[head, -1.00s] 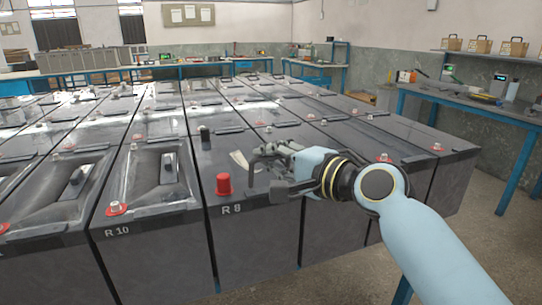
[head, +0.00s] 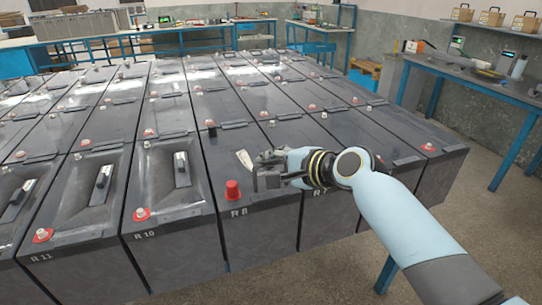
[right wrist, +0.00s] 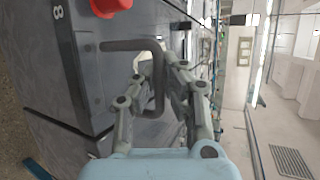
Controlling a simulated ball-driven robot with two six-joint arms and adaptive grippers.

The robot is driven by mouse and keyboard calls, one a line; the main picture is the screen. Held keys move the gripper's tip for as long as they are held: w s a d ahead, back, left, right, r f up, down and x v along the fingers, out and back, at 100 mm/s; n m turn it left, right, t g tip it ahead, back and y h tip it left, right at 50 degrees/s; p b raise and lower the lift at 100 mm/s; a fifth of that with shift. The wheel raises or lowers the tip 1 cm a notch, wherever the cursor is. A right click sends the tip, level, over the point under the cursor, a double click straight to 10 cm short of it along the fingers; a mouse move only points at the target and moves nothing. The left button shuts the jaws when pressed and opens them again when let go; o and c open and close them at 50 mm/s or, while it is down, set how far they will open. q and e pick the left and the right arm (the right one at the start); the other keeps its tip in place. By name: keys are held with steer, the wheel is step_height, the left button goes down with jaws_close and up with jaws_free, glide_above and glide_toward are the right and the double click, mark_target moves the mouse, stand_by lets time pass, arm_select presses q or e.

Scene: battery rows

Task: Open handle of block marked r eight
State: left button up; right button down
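The block marked R 8 (head: 240,228) is a dark grey battery in the front row, with a red cap (head: 232,190) on its top. In the right wrist view its "8" label (right wrist: 58,12) and the cap (right wrist: 110,5) show at top left. A dark bent bar handle (right wrist: 125,45) stands out over the block. My right gripper (head: 268,160) is above the right part of the block's top. In the right wrist view its fingers (right wrist: 160,75) close in on both sides of the handle's bar and seem to clasp it. My left gripper is not in view.
Similar blocks stand packed in rows; R 10 (head: 150,245) and R 11 (head: 70,270) are to the left, with recessed tops. A block marked R 7 (head: 325,215) is at right, under my arm. A blue-legged workbench (head: 480,80) stands at right; floor is free between.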

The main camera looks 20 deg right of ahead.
steer(key=shift+s+f, duration=0.1)
steer(key=shift+f, duration=0.05)
steer(key=c, duration=1.4)
jaws_free()
steer(key=v, duration=1.2)
